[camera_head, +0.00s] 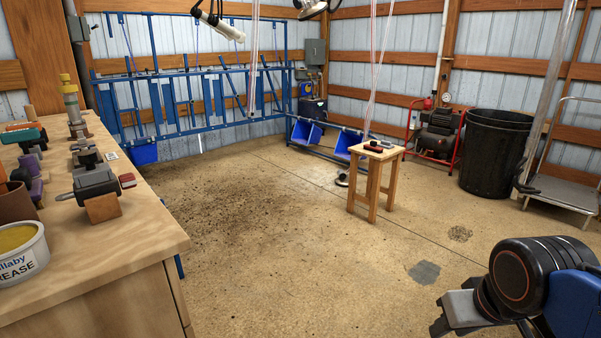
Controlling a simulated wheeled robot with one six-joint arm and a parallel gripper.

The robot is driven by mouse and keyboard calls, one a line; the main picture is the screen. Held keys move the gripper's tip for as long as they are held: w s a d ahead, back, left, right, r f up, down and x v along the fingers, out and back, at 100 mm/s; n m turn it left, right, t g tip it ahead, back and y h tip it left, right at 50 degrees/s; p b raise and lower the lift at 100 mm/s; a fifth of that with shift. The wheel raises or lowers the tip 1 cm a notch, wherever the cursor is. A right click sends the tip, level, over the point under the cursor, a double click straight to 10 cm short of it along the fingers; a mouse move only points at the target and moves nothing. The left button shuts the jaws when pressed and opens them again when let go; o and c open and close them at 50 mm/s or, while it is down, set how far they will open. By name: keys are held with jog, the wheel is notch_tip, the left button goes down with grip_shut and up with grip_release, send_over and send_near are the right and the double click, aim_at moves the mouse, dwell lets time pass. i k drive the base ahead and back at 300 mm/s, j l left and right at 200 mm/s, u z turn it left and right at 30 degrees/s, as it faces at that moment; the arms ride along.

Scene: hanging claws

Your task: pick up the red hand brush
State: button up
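A small red and dark object (373,148) lies on top of the wooden stool (386,154) in the middle distance. It may be the red hand brush, but it is too small to be sure. Another small red and dark piece (127,181) lies on the workbench (135,240) at the left, near its right edge. My gripper (446,316) shows as grey parts at the bottom right, beside my black and blue arm. It is far from both red objects and nothing is seen in it. Whether its fingers are apart is unclear.
The workbench holds a grease tin (20,262), a grey tool on a wooden block (92,186) and brush-like items. A black bin (494,155), red compressor (436,133) and cart (566,190) stand at right. Blue bins (306,132) are behind the stool. Open floor lies between.

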aim_at(372, 148)
jog(key=i+u, duration=0.1)
jog(key=i, duration=1.95)
jog(key=i+z, duration=0.1)
jog(key=i, duration=0.4)
jog(key=i+j+z, duration=0.15)
jog(key=i, duration=0.35)
jog(key=i+j+z, duration=0.1)
jog(key=i, duration=0.4)
jog(key=i+j+z, duration=0.15)
jog(key=i, duration=0.3)
jog(key=i+j+z, duration=0.1)
jog(key=i+j, duration=0.2)
jog(key=i, duration=0.2)
